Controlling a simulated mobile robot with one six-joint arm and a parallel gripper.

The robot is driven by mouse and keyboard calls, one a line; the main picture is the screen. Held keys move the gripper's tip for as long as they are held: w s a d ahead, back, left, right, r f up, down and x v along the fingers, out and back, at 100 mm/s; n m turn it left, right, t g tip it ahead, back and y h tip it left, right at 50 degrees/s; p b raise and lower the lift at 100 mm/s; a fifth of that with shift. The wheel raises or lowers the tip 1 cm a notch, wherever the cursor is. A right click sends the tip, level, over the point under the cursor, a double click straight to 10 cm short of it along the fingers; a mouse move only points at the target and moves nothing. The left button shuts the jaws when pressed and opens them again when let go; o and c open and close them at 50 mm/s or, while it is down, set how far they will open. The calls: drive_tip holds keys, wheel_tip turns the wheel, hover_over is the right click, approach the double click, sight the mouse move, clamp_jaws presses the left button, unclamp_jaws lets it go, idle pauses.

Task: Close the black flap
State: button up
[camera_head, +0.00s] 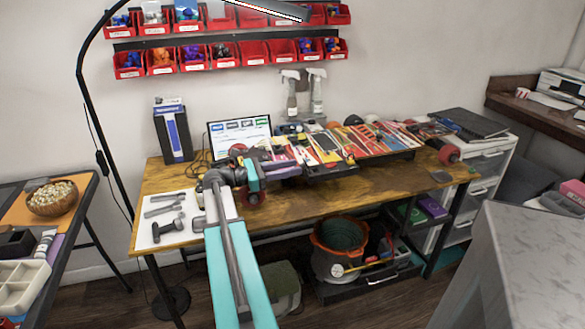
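A board (408,155) with red, yellow and white panels and small parts lies tilted on the wooden workbench. A dark, flat, flap-like piece (330,171) shows at its front left edge; I cannot tell surely whether this is the black flap, or how far open it is. My teal and white arm reaches up from the bottom of the view and bends right over the bench. My gripper (285,169) is at the board's left end, close to that dark piece. It is small and dark here; I cannot tell whether it touches anything, and its fingers are not clear.
The wooden workbench (290,208) has bare room along its front. Tools lie on a white sheet (154,234) at left. A laptop (240,134) and spray bottles (316,92) stand behind. A lamp pole (95,115) rises at left. A grey surface (535,265) fills the lower right.

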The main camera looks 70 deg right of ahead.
drive_tip(key=shift+s+d, duration=0.4)
drive_tip(key=shift+s, duration=0.1)
drive_tip(key=shift+c, duration=0.3)
clamp_jaws()
